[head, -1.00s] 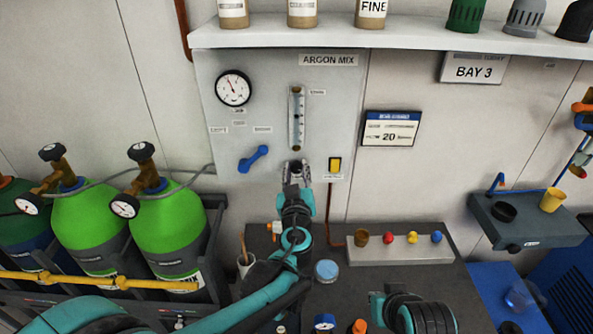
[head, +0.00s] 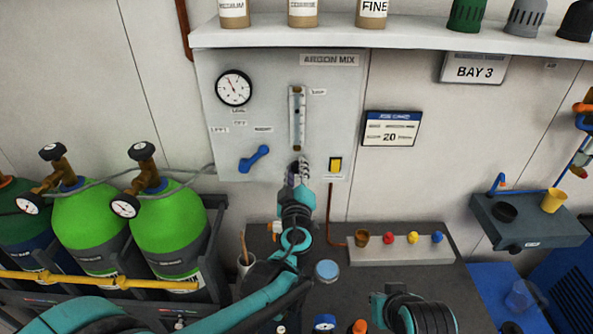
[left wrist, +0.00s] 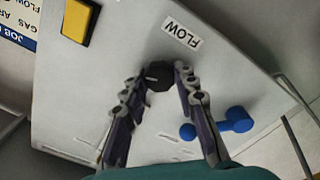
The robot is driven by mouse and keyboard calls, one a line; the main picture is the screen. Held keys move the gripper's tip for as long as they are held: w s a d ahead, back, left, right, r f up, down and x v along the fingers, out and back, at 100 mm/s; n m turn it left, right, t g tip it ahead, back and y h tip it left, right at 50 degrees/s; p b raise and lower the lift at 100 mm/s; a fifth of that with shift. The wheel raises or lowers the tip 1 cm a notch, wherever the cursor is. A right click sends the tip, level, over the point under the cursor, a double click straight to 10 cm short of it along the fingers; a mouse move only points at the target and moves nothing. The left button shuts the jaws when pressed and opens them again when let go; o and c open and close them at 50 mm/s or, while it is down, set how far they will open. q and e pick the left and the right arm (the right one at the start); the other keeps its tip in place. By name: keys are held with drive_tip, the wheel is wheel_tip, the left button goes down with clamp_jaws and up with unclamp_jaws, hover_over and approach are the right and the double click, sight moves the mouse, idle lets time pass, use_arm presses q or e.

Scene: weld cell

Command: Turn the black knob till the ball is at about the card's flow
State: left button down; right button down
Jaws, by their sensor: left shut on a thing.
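The black knob (left wrist: 159,75) sits on the grey argon mix panel (head: 222,165), below the clear flow tube (head: 297,118). My left gripper (head: 300,168) is at the knob, and in the left wrist view its two fingers (left wrist: 158,78) are closed on the knob's sides. The knob is mostly hidden by the fingers in the head view. The ball in the tube is too small to make out clearly. The card (head: 391,129) on the wall right of the panel reads 20. My right gripper (head: 378,302) shows only partly at the bottom, and its fingers are not clear.
A blue lever (head: 254,159) and a round gauge (head: 234,88) are left of the tube. A yellow switch (head: 335,165) sits close right of the knob. Green cylinders (head: 165,225) stand at left. A block with coloured buttons (head: 400,249) lies on the bench.

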idle(0.3)
use_arm(q)
drive_tip(key=c, duration=1.2)
unclamp_jaws()
drive_tip(key=shift+s, duration=0.1)
drive_tip(key=s, duration=1.2)
